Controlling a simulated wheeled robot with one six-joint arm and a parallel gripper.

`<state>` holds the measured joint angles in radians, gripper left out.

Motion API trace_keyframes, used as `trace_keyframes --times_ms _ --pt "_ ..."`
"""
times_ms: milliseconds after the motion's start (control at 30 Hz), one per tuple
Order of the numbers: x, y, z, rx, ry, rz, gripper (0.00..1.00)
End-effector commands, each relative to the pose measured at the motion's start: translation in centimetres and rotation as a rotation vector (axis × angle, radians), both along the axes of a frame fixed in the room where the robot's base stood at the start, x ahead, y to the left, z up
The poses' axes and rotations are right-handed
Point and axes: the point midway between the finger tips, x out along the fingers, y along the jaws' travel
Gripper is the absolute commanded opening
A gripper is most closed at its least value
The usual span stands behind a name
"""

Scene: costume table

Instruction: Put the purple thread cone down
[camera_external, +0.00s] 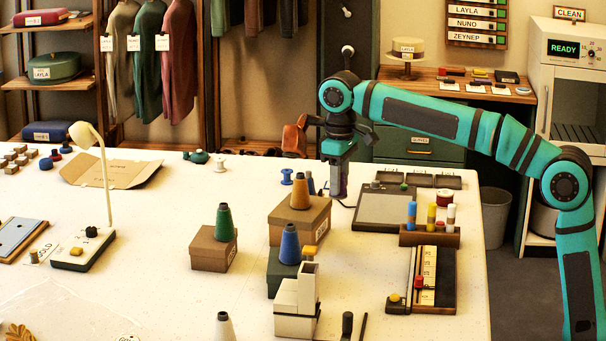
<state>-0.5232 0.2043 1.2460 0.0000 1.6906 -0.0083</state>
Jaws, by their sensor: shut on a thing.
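My gripper (338,172) points down above the far right part of the white table, behind the brown box with the orange cone. It is shut on the purple thread cone, of which only a small dull purple patch (337,188) shows between the fingers. I cannot tell whether the cone's base touches the table. A green cone (224,223) stands on a brown box (208,254), an orange cone (299,195) on another brown box (288,234), and a blue cone (289,245) on a dark green box (274,280).
A grey tablet-like board (392,212) lies just right of my gripper. A wooden rack (411,239) with coloured tubes stands in front of it. Blue spools (287,177) stand left of the gripper. A desk lamp (98,190) is farther left. The table's middle left is fairly clear.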

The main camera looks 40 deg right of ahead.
Motion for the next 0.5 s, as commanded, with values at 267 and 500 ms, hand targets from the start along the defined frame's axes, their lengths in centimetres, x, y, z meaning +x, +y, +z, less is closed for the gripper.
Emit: trace_keyframes --times_ms 267,500 --pt "-4.4 5.9 0.0 0.0 0.0 0.102 0.14" --pt "-6.0 7.6 -1.5 -0.002 0.003 0.133 0.14"
